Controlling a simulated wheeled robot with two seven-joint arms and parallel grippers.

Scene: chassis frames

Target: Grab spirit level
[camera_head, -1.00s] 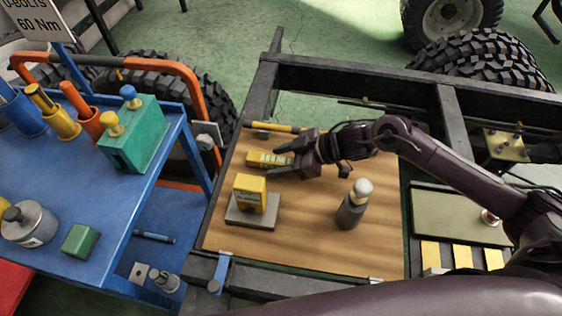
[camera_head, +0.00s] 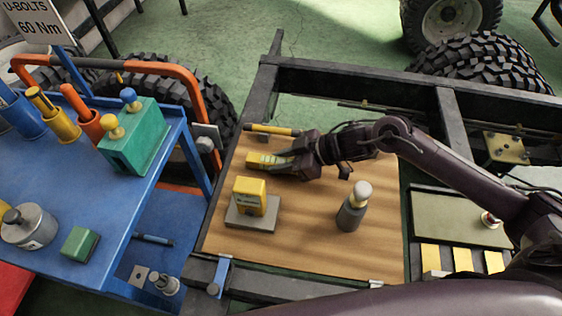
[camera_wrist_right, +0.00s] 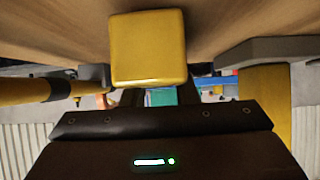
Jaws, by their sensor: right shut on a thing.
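The spirit level, a small yellow block (camera_head: 256,159), lies on the wooden board towards its back left. My right gripper (camera_head: 279,161) reaches it from the right and is shut on it, with the fingers covering its right part. In the right wrist view the yellow block (camera_wrist_right: 148,48) shows end-on in the middle, in front of the dark gripper body. Whether it is clear of the board cannot be told. My left gripper is not in view.
A yellow box on a grey base (camera_head: 250,203) stands close in front of the spirit level. A yellow and black rod (camera_head: 272,129) lies behind it. A grey bottle with a pale top (camera_head: 352,208) stands to the right. The board's front middle (camera_head: 305,240) is clear.

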